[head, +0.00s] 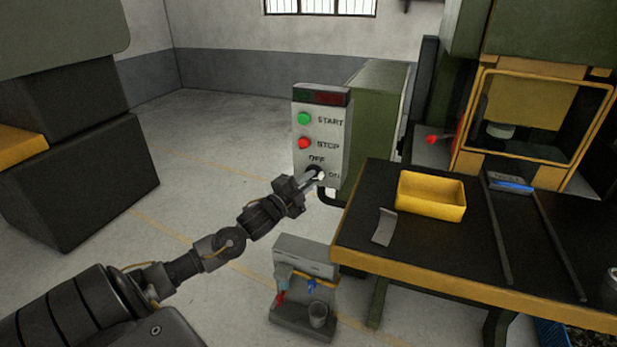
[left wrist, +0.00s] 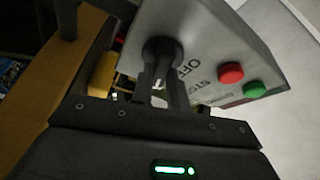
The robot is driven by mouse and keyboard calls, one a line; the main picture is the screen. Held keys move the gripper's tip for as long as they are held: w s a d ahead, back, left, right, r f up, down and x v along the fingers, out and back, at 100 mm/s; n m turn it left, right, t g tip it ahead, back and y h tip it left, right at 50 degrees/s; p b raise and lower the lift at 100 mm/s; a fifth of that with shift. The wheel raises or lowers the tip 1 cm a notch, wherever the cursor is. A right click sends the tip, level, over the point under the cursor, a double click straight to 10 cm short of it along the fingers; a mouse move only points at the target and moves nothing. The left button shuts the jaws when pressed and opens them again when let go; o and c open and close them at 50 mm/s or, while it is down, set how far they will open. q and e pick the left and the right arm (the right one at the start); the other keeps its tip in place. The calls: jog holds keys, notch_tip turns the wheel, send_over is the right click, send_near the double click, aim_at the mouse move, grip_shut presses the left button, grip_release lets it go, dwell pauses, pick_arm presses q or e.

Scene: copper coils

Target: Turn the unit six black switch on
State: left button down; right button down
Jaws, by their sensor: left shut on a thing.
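The control box (head: 322,140) has a grey front with a green START button (head: 304,118), a red STOP button (head: 304,143) and a black rotary switch (head: 315,171) below, marked OFF and ON. My left gripper (head: 314,176) reaches it from the lower left, and its fingers are shut on the black switch. In the left wrist view the fingers close on the switch's knob, whose round black base (left wrist: 161,50) shows beyond them. The fingers cover most of the knob, so its exact angle is hard to tell. My right gripper is not in view.
A workbench (head: 420,262) stands right of the box, with a yellow bin (head: 431,195) and a metal strip (head: 384,227). A press (head: 530,120) stands behind it.

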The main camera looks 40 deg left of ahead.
pick_arm(q)
jog(key=shift+r+m+g+p, duration=0.1)
jog(key=shift+m+g+p, duration=0.5)
jog(key=shift+m, duration=1.1)
jog(key=c, duration=1.4)
grip_release()
jog(key=shift+o, duration=0.2)
jog(key=s+b, duration=0.3)
jog(key=s, duration=0.7)
jog(key=shift+s+a, duration=0.3)
jog(key=shift+s, duration=0.1)
